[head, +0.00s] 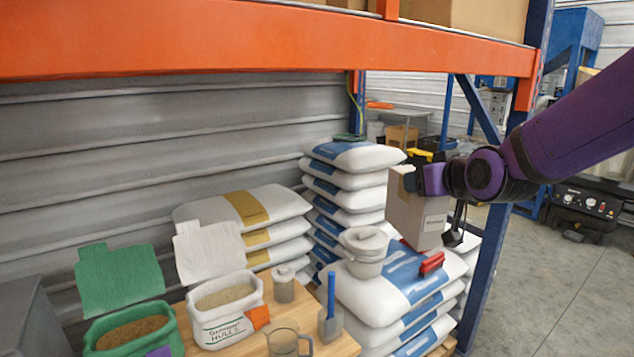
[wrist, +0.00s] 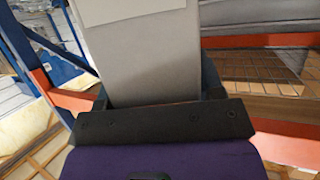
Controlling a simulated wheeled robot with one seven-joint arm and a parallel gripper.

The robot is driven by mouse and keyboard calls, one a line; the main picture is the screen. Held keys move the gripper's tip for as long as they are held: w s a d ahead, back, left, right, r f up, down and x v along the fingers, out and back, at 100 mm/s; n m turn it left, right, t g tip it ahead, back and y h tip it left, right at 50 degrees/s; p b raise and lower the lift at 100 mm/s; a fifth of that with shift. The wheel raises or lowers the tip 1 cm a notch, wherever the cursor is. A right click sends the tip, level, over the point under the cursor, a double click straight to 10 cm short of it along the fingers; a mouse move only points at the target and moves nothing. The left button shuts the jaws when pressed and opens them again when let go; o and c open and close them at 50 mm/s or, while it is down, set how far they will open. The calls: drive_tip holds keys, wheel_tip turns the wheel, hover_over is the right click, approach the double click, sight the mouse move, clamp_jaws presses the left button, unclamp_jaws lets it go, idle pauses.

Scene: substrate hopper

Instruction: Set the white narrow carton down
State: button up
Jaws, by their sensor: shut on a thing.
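The white narrow carton (head: 416,217) hangs upright with a slight tilt in the head view, over or in front of the right-hand sack stack. Its printed front looks off-white and its top edge is brownish. My gripper (head: 432,183) is shut on its upper part, reaching in from the right. In the wrist view the carton (wrist: 145,50) fills the middle between my gripper's fingers (wrist: 156,90). I cannot tell for certain whether its bottom is clear of everything below. Its far side is hidden.
White-and-blue sacks (head: 375,300) carry a lidded white tub (head: 366,250) and a red-handled item (head: 432,263) close below the carton. A taller sack stack (head: 350,185) stands behind. An orange shelf beam (head: 250,40) crosses above. A wooden table (head: 335,345) holds open bags and jugs.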

drive_tip(key=w+d+f+m+h, duration=0.1)
drive_tip(key=w+d+f, duration=0.2)
drive_tip(key=f, duration=0.7)
drive_tip(key=w+d+f+m+h, duration=0.1)
drive_tip(key=w+d+f, duration=0.2)
drive_tip(key=f, duration=0.8)
drive_tip(key=w+d+f+h, duration=0.1)
drive_tip(key=w+d+f, duration=0.2)
drive_tip(key=f, duration=0.8)
drive_tip(key=shift+w+d+f+m, duration=0.25)
drive_tip(key=shift+w+d+m, duration=0.1)
drive_tip(key=shift+w+m, duration=0.1)
drive_tip(key=shift+r, duration=0.1)
